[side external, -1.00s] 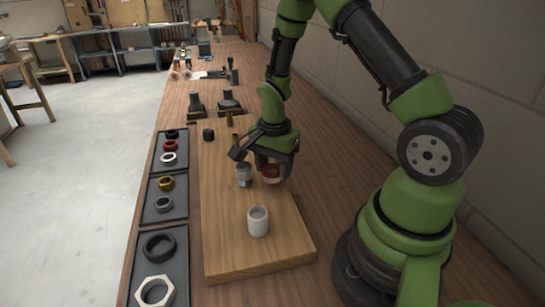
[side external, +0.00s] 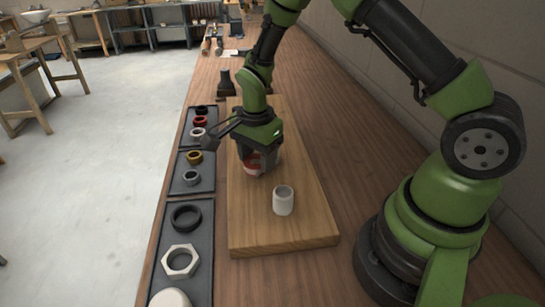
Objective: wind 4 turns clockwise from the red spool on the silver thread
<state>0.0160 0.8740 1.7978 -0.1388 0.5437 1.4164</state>
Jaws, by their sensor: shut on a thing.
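My gripper (side external: 258,162) is over the middle of the wooden board, pointing down. It is shut on the red spool (side external: 252,164), a small red roll with a pale part that shows between the fingers. The spool is near the board's surface; I cannot tell whether it touches anything.
A white hollow cylinder (side external: 283,201) stands upright on the wooden board (side external: 285,235), in front of my gripper. Dark trays (side external: 173,222) with several rings and nuts line the left side. Bench tools (side external: 226,85) stand behind.

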